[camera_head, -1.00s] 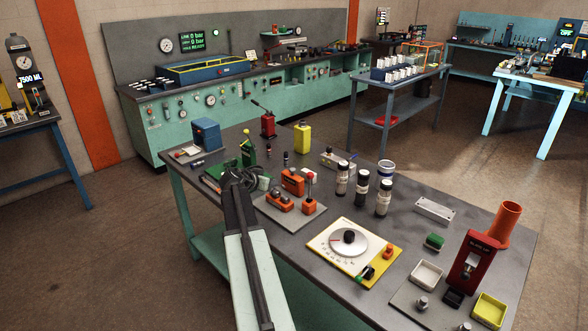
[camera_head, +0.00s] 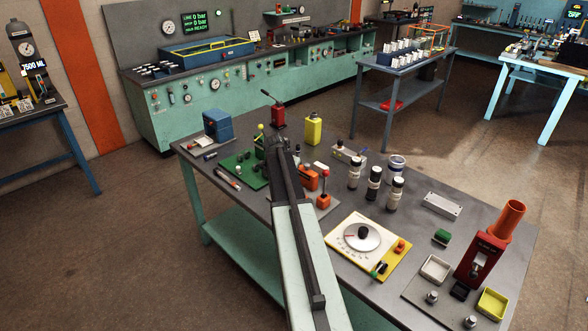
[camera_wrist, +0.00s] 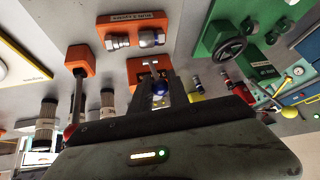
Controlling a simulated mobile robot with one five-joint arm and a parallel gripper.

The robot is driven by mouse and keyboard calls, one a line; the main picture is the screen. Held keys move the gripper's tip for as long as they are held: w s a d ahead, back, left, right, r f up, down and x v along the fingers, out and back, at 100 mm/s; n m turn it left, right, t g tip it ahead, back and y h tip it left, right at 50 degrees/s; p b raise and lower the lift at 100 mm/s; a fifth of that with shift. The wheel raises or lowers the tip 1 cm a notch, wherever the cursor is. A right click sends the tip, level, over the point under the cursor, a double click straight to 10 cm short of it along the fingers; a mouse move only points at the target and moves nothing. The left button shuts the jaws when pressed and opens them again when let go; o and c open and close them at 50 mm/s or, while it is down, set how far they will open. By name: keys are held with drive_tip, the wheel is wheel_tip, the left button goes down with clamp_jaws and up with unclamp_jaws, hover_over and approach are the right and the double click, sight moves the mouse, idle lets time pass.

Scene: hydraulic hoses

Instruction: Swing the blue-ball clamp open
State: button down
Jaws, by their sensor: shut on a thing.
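The blue-ball clamp is an orange block (camera_wrist: 139,68) in the middle of the wrist view. Its blue ball (camera_wrist: 160,88) sits between the fingers of my gripper (camera_wrist: 160,82), which is shut on it. Much of the clamp's lever is hidden by the fingers. In the head view my arm covers my gripper and the blue ball. An orange block (camera_head: 308,180) shows just right of the arm there. A second orange clamp (camera_wrist: 80,57) at the left of the wrist view has a lever ending in a red ball (camera_wrist: 70,131); it also shows in the head view (camera_head: 323,200).
An orange block with metal fittings (camera_wrist: 137,32) lies close by. A green unit with a black handwheel (camera_wrist: 230,49) stands at the right in the wrist view.

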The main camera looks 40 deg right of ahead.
drive_tip(key=shift+s+d+f, duration=0.1)
drive_tip(key=shift+s, duration=0.15)
drive_tip(key=c, duration=1.5)
unclamp_jaws()
drive_tip(key=shift+c, duration=0.2)
drive_tip(key=shift+w, duration=0.15)
drive_tip(key=p+v, duration=0.6)
drive_tip(key=v, duration=0.2)
drive_tip(key=shift+w, duration=0.1)
